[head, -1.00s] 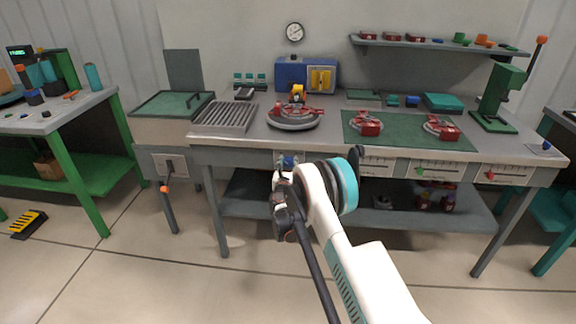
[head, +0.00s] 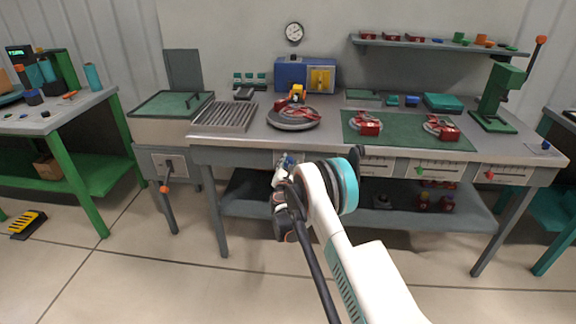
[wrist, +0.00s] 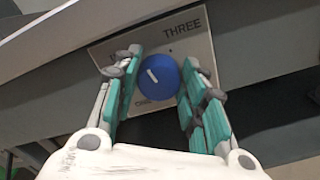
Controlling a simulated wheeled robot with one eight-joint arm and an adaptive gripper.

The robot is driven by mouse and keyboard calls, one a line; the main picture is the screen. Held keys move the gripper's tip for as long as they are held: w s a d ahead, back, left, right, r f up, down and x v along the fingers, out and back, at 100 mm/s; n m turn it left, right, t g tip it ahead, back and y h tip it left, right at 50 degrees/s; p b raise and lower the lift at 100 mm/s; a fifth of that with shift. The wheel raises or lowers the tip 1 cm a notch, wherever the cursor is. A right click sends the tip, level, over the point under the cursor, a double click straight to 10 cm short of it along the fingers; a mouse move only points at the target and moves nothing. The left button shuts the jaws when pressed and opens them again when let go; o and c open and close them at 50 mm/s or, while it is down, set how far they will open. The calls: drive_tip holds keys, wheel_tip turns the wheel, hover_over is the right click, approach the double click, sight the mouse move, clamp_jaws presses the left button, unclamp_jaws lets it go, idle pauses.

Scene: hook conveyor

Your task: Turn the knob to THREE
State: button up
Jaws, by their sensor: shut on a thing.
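In the wrist view a round blue knob (wrist: 160,78) with a white pointer line sits on a light label plate (wrist: 200,50). The pointer slants toward the upper left. The word THREE (wrist: 185,31) is at the plate's upper right. Other words at the upper left and lower left are partly hidden. My gripper (wrist: 164,65) has one teal finger on each side of the knob and is shut on it. In the head view my gripper (head: 286,172) is at the bench's front panel, where it largely hides the knob.
The grey bench (head: 330,137) carries a round turntable (head: 293,120), a slatted rack (head: 224,117) and a green mat (head: 405,136) with red parts. Sliders (head: 432,170) are on the front panel to the right. Open floor lies in front.

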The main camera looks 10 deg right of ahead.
drive_tip(key=m, duration=1.1)
drive_tip(key=shift+d+f, duration=0.15)
drive_tip(key=shift+f, duration=0.1)
drive_tip(key=shift+s, duration=0.1)
idle(0.4)
drive_tip(key=o, duration=1.1)
drive_tip(key=v, duration=1.2)
